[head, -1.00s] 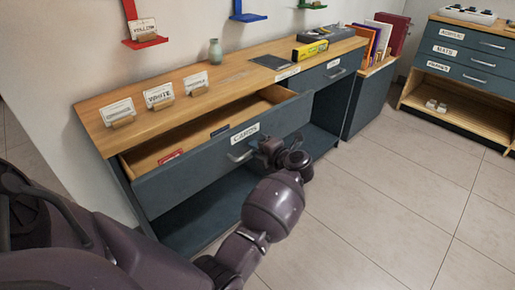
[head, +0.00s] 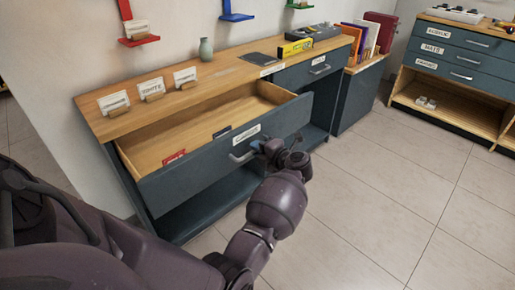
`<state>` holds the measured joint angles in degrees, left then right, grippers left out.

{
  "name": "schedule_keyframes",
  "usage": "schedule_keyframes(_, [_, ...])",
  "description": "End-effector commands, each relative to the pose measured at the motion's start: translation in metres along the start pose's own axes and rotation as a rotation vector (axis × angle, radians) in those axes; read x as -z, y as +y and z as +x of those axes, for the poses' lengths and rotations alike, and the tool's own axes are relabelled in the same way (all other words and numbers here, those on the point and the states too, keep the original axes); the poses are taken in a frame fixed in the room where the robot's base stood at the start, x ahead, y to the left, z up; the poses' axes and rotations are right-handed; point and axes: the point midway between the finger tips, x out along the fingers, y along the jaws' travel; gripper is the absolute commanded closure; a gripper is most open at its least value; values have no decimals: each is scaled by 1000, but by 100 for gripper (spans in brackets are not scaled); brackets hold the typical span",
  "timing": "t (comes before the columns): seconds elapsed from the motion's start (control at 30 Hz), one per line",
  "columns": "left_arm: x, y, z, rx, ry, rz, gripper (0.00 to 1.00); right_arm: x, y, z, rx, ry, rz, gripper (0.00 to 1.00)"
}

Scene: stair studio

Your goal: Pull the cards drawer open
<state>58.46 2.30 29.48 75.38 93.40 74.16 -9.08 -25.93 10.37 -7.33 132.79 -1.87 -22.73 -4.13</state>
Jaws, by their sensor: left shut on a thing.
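The cards drawer (head: 205,172) is pulled out from the wooden-topped cabinet and its wooden inside shows. A white label (head: 246,134) sits on its dark blue-grey front, above a metal bar handle (head: 241,156). My left gripper (head: 262,148) is at the right part of this handle and shut on it; the fingertips are partly hidden by the wrist. Inside the drawer lie a red item (head: 174,157) and a dark item (head: 221,132). My right gripper is not in view.
The countertop (head: 215,86) holds several card stands, a green vase (head: 206,49), a dark flat tablet-like thing and a yellow box (head: 295,48). A second drawer (head: 315,71) to the right is closed. Another drawer cabinet (head: 450,62) stands at the far right. The tiled floor (head: 385,200) in front is clear.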

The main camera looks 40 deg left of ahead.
Motion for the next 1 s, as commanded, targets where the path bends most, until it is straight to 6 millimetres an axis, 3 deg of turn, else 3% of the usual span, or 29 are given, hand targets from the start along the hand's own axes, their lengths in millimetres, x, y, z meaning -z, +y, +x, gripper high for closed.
schedule_keyframes(0.63, [0,0,0,0,0,0,100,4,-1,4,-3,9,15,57])
schedule_keyframes(0.67, [0,0,0,0,0,0,86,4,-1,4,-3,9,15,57])
schedule_keyframes(0.8, [0,0,0,0,0,0,65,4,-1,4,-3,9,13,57])
schedule_keyframes(1.0, [0,0,0,0,0,0,63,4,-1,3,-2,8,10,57])
